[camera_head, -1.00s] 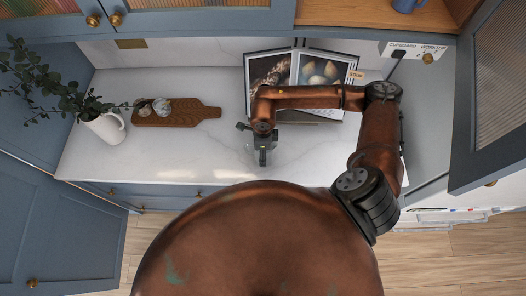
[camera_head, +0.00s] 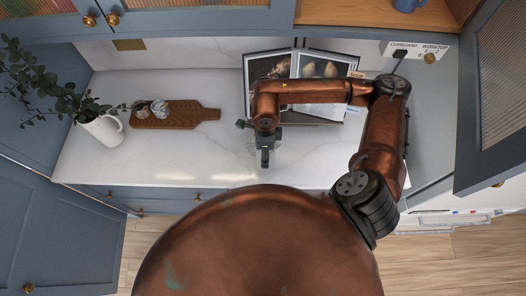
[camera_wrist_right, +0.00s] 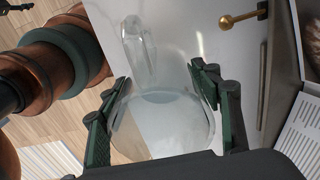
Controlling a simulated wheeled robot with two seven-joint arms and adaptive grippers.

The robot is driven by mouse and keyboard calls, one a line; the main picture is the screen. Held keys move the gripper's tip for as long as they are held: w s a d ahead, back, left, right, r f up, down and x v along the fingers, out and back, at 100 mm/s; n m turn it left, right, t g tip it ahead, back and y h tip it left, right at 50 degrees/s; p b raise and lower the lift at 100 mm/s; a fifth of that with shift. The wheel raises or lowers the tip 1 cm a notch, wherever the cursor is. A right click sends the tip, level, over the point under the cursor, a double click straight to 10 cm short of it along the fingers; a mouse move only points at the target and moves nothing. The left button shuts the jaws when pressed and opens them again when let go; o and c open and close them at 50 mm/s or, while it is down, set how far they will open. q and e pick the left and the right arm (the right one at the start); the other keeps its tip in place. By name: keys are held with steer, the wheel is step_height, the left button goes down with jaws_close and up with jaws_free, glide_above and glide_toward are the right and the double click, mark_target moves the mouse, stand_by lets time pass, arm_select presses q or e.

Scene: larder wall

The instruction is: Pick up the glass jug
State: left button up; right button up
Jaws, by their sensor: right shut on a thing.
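The clear glass jug (camera_wrist_right: 158,122) fills the middle of the right wrist view, its narrower glass part (camera_wrist_right: 138,50) pointing to the top of the picture. My right gripper (camera_wrist_right: 160,92) has a green-padded finger on each side of the jug's round body and is shut on it. In the head view my right gripper (camera_head: 265,150) is over the worktop (camera_head: 200,160) near its front edge; the jug is hard to make out there, being clear and largely hidden by the gripper. I cannot tell if the jug touches the worktop.
A wooden board (camera_head: 185,116) with small items and a white jug of greenery (camera_head: 103,130) stand to the left. An open cookbook (camera_head: 320,72) stands behind my right arm. A cupboard door (camera_head: 490,100) hangs open at right. The middle-left worktop is clear.

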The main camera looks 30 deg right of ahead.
steer(key=s+r, duration=0.1)
steer(key=r, duration=0.1)
steer(key=s+r, duration=0.1)
steer(key=s, duration=0.1)
steer(key=shift+a+r+b, duration=0.2)
steer(key=shift+r+b, duration=0.1)
steer(key=shift+r, duration=0.05)
steer(key=s+a+r+p, duration=0.1)
steer(key=s+r, duration=0.3)
steer(key=s, duration=0.4)
steer(key=shift+s+p, duration=0.4)
steer(key=shift+p, duration=0.4)
steer(key=shift+a, duration=0.1)
